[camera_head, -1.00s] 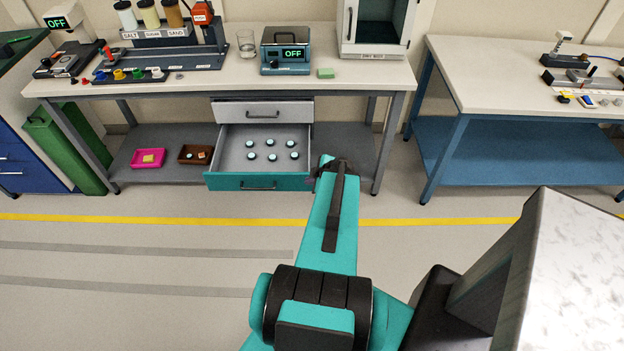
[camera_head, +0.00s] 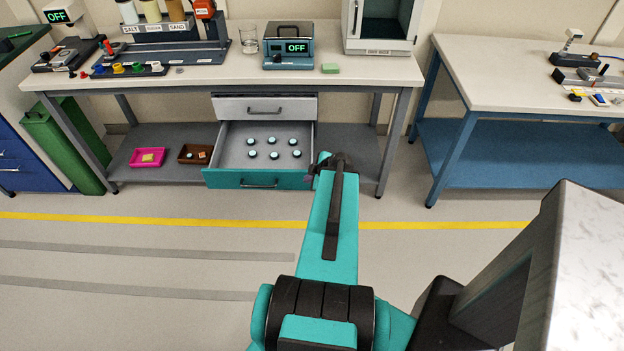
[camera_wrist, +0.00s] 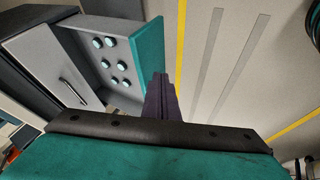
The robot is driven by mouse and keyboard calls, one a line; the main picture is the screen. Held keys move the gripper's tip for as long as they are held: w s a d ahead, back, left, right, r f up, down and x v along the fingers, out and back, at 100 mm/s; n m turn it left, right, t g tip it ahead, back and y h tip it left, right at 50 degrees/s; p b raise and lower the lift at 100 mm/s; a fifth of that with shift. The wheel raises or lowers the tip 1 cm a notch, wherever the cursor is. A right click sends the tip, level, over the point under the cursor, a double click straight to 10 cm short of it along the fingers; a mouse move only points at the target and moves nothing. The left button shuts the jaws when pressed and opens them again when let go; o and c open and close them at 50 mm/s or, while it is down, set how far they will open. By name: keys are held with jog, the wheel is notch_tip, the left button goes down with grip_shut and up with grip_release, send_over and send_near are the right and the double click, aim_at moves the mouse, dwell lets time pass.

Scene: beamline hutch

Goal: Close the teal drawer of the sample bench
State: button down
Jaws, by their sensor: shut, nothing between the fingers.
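The teal drawer (camera_head: 225,179) of the sample bench (camera_head: 330,84) stands pulled out below a grey drawer (camera_head: 265,106). Several dark round pieces with pale tops lie inside it. Its front has a dark handle. It also shows in the wrist view, where its teal front (camera_wrist: 150,52) runs beside my gripper (camera_wrist: 160,78). My gripper is shut and empty, close to the right end of the drawer front. I cannot tell whether it touches. In the head view my own arm mostly hides the gripper.
A pink tray (camera_head: 134,164) and a brown tray (camera_head: 183,161) lie on the lower shelf left of the drawer. A blue-framed table (camera_head: 447,160) stands to the right. The floor in front, with a yellow line (camera_head: 130,221), is clear.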

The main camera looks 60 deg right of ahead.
aim_at(299, 176)
jog(key=shift+b+x, duration=2.05)
jog(key=shift+b, duration=1.8)
jog(key=shift+w+d+f+b, duration=0.1)
jog(key=shift+w+f+b, duration=0.15)
jog(key=shift+b, duration=0.55)
jog(key=shift+w+d+b, duration=0.45)
jog(key=shift+w+d, duration=0.05)
jog(key=shift+d, duration=0.2)
jog(key=shift+w+d+b, duration=0.4)
jog(key=shift+w+d, duration=0.1)
jog(key=shift+d, duration=0.2)
